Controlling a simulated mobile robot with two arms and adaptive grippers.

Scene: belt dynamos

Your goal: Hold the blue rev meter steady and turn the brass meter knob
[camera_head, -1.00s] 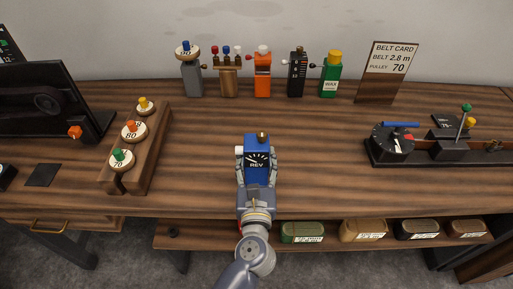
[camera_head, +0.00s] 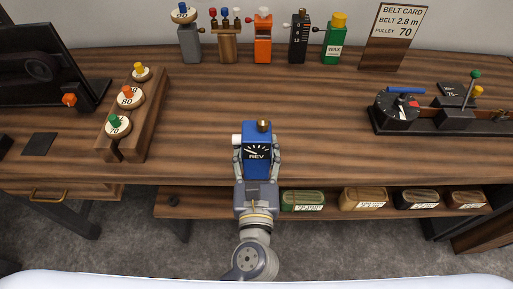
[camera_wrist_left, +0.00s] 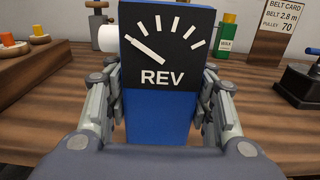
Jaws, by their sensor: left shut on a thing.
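The blue rev meter (camera_head: 258,133) is upright near the front edge of the bench, its black REV dial facing me. It also fills the middle of the left wrist view (camera_wrist_left: 158,112), where the white needle leans to the upper left. The brass meter knob (camera_head: 263,126) is on top of the meter; it is out of frame in the wrist view. A white cylinder (camera_wrist_left: 107,38) sticks out from the meter's left side. My left gripper (camera_head: 257,165) is shut on the meter's two sides. I cannot tell whether the meter's base touches the bench. My right gripper is not in view.
A wooden rack (camera_head: 146,120) with pulleys stands left. A dark device with a dial (camera_head: 396,107) is at the right. Several tools, including a green wax bottle (camera_head: 336,42), and the belt card (camera_head: 392,38) line the back. The bench around the meter is clear.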

